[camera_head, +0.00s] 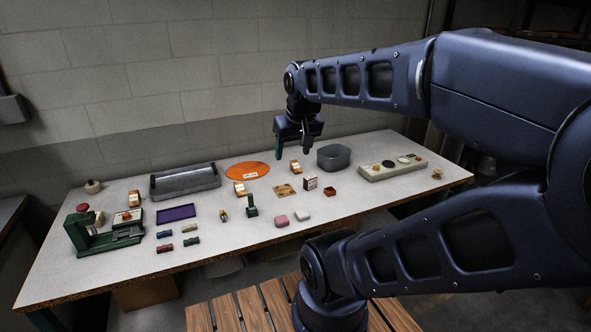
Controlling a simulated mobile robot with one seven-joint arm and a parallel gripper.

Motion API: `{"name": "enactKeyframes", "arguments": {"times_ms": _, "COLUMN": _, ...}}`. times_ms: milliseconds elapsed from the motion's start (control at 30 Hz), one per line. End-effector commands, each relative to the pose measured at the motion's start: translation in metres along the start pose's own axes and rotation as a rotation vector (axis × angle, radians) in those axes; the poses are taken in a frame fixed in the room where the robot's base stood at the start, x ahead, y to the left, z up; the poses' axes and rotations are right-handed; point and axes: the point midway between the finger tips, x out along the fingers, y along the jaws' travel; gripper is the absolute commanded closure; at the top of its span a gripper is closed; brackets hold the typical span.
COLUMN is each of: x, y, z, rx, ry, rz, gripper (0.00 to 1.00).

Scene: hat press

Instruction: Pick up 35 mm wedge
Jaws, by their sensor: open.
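I cannot make out for sure which thing is the 35 mm wedge, as markings are too small to read. Several small copper-and-tan pieces stand on the table (350,212): one near the middle (296,167), one left of it (239,188), and one farther left (134,198). My gripper (293,153) is open and points down above the back middle of the table. It appears empty, with the first copper-and-tan piece just below it in the picture.
A grey tray (185,194), an orange disc (247,171) and a grey tub (333,157) stand at the back. A green press-like tool (88,240) stands at the left, several small blocks (192,241) in front. The front right of the table is clear.

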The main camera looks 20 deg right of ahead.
Motion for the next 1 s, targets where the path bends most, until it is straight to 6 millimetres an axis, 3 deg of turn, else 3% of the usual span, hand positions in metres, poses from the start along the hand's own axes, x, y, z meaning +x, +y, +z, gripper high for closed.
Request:
{"name": "enactKeyframes", "arguments": {"times_ms": 167, "x": 0.002, "y": 0.004, "z": -0.030, "rx": -0.004, "ry": -0.025, "rz": 0.007, "gripper": 0.38}}
{"name": "enactKeyframes", "arguments": {"times_ms": 467, "x": 0.018, "y": 0.019, "z": -0.105, "rx": -0.016, "ry": -0.082, "rz": 0.020, "gripper": 0.38}}
{"name": "enactKeyframes", "arguments": {"times_ms": 767, "x": 0.053, "y": 0.039, "z": -0.178, "rx": -0.029, "ry": -0.139, "rz": 0.027, "gripper": 0.38}}
{"name": "enactKeyframes", "arguments": {"times_ms": 1000, "x": 0.093, "y": 0.060, "z": -0.232, "rx": -0.038, "ry": -0.185, "rz": 0.028, "gripper": 0.38}}
